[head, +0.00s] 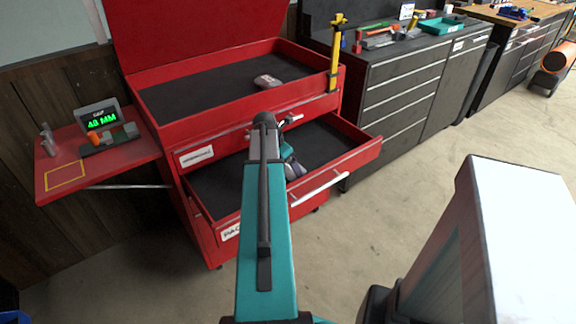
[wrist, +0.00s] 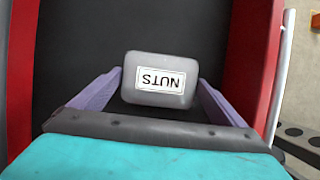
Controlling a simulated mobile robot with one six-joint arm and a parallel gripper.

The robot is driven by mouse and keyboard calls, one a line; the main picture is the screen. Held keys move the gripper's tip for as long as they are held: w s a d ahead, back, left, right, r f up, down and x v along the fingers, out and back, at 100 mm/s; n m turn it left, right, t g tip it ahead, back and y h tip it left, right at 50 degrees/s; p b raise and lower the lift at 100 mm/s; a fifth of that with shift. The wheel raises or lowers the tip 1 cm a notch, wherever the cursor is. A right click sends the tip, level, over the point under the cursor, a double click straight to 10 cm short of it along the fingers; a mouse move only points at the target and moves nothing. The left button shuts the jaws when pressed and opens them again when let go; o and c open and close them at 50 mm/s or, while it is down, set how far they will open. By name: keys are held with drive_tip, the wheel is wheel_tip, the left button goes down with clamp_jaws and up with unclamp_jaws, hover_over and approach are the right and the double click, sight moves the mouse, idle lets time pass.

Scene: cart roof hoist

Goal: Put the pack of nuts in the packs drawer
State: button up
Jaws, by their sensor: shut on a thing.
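The pack of nuts (wrist: 160,92), a grey pack with a white NUTS label, sits between the purple fingers of my gripper (wrist: 158,82) in the wrist view. The label reads upside down there. My gripper is shut on it. In the head view my arm partly hides the gripper (head: 291,168), which is inside the open packs drawer (head: 222,185) of the red cart. The drawer has a dark liner and a partly hidden label beginning "PAC". In the wrist view the dark liner (wrist: 150,25) lies behind the pack. I cannot tell whether the pack touches it.
Another grey pack (head: 267,81) lies in the cart's open top tray. A closed labelled drawer (head: 198,156) is above the open one. A yellow post (head: 335,55) stands at the tray's right corner.

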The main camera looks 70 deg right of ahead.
drive_tip(key=shift+f, duration=0.1)
drive_tip(key=o, duration=0.8)
drive_tip(key=shift+c, duration=0.2)
drive_tip(key=v, duration=1.2)
idle(0.5)
